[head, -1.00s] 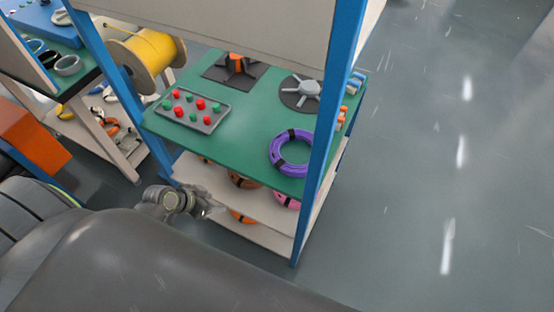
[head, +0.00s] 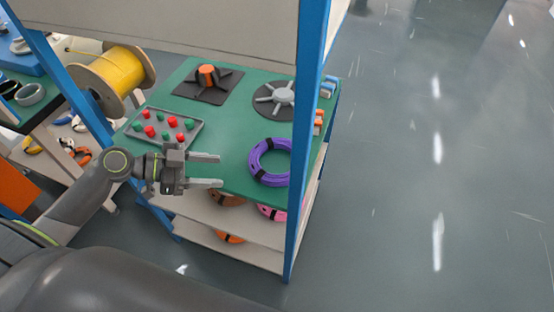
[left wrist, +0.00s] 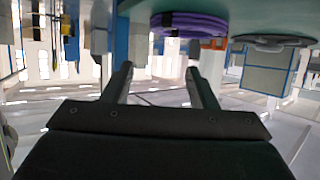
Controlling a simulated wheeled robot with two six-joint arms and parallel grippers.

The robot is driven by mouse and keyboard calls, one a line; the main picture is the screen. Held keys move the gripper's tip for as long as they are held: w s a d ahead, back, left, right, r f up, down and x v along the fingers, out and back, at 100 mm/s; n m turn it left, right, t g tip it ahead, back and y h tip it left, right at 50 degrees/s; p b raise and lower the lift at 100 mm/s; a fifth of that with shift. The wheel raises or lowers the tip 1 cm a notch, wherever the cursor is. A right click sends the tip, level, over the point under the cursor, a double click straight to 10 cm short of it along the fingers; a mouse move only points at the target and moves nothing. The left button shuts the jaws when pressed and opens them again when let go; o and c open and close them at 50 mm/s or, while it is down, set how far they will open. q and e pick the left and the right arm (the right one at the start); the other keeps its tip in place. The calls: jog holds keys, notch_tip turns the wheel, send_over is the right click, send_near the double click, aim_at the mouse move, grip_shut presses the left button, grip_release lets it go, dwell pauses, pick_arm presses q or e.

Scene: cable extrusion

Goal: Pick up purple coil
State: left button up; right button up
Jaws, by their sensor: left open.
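The purple coil (head: 268,161) lies flat on the green tabletop (head: 232,140) near its front right corner, partly behind the blue post. Dark bands wrap it. In the left wrist view the purple coil (left wrist: 188,24) shows at the top, beyond the fingers. My left gripper (head: 220,170) is open and empty, to the left of the coil at the table's front edge, its fingers pointing toward the coil with a gap between. It also shows in the left wrist view (left wrist: 158,80). My right gripper is not in view.
A blue post (head: 301,150) rises at the table's front right. A tray of red and green buttons (head: 165,127), a black stand with an orange top (head: 208,83) and a grey spoked disc (head: 277,98) are on the table. Brown, pink and orange coils lie on lower shelves.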

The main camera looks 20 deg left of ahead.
pick_arm(q)
jog(key=p, duration=0.2)
send_near(278, 178)
jog(key=shift+w+d+f, duration=0.25)
jog(key=shift+w+d, duration=0.85)
jog(key=shift+d, duration=0.05)
jog(key=shift+w+d+f, duration=0.3)
jog(key=shift+d, duration=0.2)
jog(key=shift+s+p+x, duration=0.15)
jog(key=shift+p+x, duration=0.4)
jog(key=shift+x, duration=0.6)
jog(key=shift+s+p+x, duration=0.2)
jog(key=shift+p+x, duration=0.3)
jog(key=shift+x, duration=0.65)
jog(key=shift+w+d+f, duration=0.2)
jog(key=shift+d+f, duration=0.15)
jog(key=shift+d, duration=0.05)
jog(key=shift+s, duration=0.1)
grip_shut()
